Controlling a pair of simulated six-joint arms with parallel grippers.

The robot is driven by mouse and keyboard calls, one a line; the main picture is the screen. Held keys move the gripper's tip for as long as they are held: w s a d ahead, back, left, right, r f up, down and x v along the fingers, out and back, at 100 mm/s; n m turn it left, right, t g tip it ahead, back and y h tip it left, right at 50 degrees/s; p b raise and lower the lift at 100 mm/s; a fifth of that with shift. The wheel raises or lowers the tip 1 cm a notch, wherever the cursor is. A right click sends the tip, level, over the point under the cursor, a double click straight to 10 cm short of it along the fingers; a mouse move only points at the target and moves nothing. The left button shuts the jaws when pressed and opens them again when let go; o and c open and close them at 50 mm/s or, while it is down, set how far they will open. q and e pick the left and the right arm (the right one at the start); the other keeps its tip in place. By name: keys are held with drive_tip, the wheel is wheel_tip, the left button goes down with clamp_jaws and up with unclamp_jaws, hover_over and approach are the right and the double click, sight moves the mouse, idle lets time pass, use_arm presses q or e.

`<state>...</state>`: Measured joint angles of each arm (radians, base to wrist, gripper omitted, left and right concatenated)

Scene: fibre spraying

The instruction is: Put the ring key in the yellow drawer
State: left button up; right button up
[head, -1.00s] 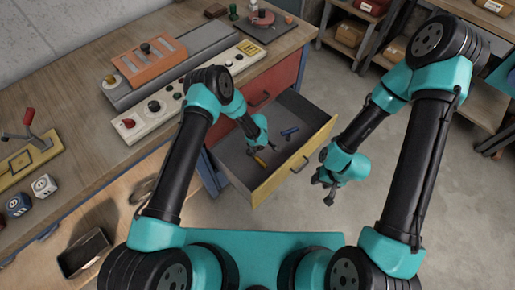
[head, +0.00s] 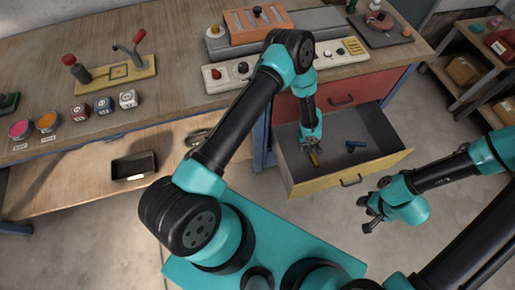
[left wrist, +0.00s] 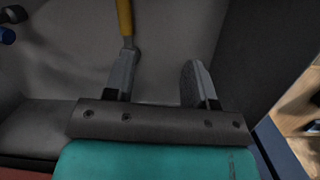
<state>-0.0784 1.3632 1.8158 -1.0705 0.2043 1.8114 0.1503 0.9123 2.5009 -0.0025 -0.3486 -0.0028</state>
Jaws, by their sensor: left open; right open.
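The yellow drawer (head: 330,181) is pulled open below the red one. My left gripper (head: 311,146) reaches down inside it with fingers open; they also show in the left wrist view (left wrist: 158,70). A yellow-handled tool (head: 315,159) lies in the drawer by these fingers. In the left wrist view its handle (left wrist: 125,18) ends beside the left finger; I cannot tell whether they touch. I cannot tell whether this tool is the ring key. A blue item (head: 356,146) lies to its right in the drawer.
A dark looped thing (head: 197,137) and a black tray (head: 134,166) lie on the bench's lower shelf. The red drawer (head: 342,96) is shut. Shelves with boxes (head: 460,69) stand at right. The floor right of the drawer is clear.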

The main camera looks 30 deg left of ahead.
use_arm(q)
drive_tip(key=s+a+r+m+t+h, duration=0.1)
drive_tip(key=s+a+r+m, duration=0.1)
drive_tip(key=s+a+r, duration=0.5)
drive_tip(key=s+a+r+m+t+h, duration=0.1)
drive_tip(key=s+a+r+m, duration=0.2)
drive_tip(key=s+a+r, duration=0.5)
drive_tip(key=s+a, duration=0.1)
drive_tip(key=s, duration=0.4)
drive_tip(key=shift+r+m, duration=0.2)
drive_tip(key=shift+m, duration=0.1)
